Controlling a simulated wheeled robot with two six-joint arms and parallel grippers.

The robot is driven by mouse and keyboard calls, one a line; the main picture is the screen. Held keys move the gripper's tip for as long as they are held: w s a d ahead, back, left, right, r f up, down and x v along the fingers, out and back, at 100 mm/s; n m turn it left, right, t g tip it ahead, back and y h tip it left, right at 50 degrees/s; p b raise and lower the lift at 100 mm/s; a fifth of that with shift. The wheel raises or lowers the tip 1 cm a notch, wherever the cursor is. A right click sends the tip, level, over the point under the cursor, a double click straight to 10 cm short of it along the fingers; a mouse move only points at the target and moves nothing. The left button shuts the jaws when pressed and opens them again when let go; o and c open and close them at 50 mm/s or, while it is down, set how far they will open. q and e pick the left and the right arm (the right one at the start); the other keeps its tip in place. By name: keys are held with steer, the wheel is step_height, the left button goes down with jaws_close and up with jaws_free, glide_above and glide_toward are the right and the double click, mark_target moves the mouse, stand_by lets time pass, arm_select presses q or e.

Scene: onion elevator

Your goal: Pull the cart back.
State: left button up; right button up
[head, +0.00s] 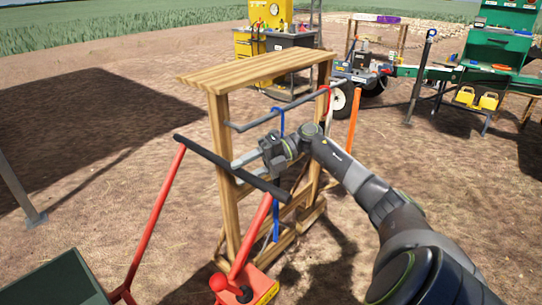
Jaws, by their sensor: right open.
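The cart shows at the lower left as a dark green tub (58,282), cut off by the picture edge. Its red handle frame (153,220) rises to a black crossbar (205,154) that slopes down to the right. My right gripper (236,172) reaches in from the right and is open at the middle of the crossbar. Its grey fingers point left and overlap the bar in the picture; I cannot tell whether they touch it. My left gripper is out of view.
A wooden rack (222,135) with a grey rail, hanging tools and a slatted top stands just behind the handle. A red tool with a yellow label (262,290) is at its foot. A green machine (497,50) stands at the back right. Bare soil lies left.

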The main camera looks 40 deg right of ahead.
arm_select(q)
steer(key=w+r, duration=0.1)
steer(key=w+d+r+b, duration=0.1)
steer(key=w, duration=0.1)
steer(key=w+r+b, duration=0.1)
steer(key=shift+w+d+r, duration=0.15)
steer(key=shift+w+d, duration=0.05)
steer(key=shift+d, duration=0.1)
arm_select(e)
steer(key=v, duration=1.6)
steer(key=shift+d, duration=0.2)
